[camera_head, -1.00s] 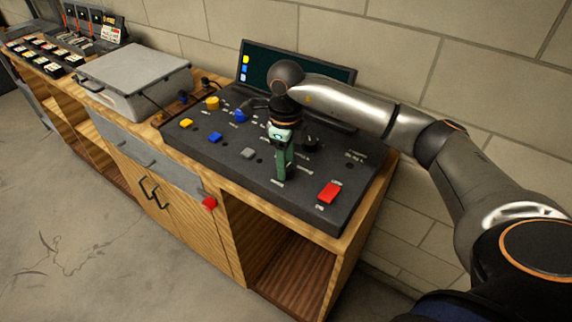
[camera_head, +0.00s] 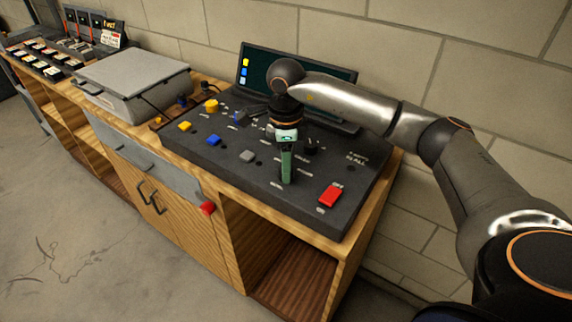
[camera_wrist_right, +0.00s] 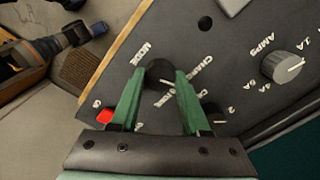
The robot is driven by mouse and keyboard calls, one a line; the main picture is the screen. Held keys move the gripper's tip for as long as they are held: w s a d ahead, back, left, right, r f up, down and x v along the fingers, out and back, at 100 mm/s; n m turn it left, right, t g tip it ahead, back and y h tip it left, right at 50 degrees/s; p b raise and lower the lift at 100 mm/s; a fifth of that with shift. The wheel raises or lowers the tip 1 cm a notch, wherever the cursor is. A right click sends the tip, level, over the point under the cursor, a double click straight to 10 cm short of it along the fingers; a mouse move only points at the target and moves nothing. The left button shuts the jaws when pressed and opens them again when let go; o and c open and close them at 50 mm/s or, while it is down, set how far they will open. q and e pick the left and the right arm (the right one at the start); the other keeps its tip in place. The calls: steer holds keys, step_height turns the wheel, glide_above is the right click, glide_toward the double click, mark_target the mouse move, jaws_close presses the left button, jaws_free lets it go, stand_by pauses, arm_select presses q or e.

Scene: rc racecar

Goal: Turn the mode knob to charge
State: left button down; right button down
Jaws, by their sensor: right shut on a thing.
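The dark control panel (camera_head: 250,178) lies on the wooden bench. In the right wrist view, the mode knob (camera_wrist_right: 158,73) is a dark round knob beside the white word MODE. The word CHARGE is printed close by, to the right of the knob. My right gripper (camera_wrist_right: 160,76) is shut on the mode knob, with one green finger on each side. In the head view the right gripper (camera_head: 286,181) points down at the panel and hides the knob. I cannot tell clearly where the knob's pointer stands. My left gripper is out of view.
A grey AMPS knob (camera_wrist_right: 283,66) stands to the right in the wrist view. A red switch (camera_head: 330,194) is near the panel's front right corner. A dark screen (camera_head: 258,72) stands behind the panel. A grey lidded box (camera_head: 133,78) stands to the left on the bench.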

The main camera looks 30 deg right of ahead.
steer(key=shift+c, duration=1.9)
jaws_free()
step_height(320, 180, up, 13)
steer(key=shift+f, duration=0.2)
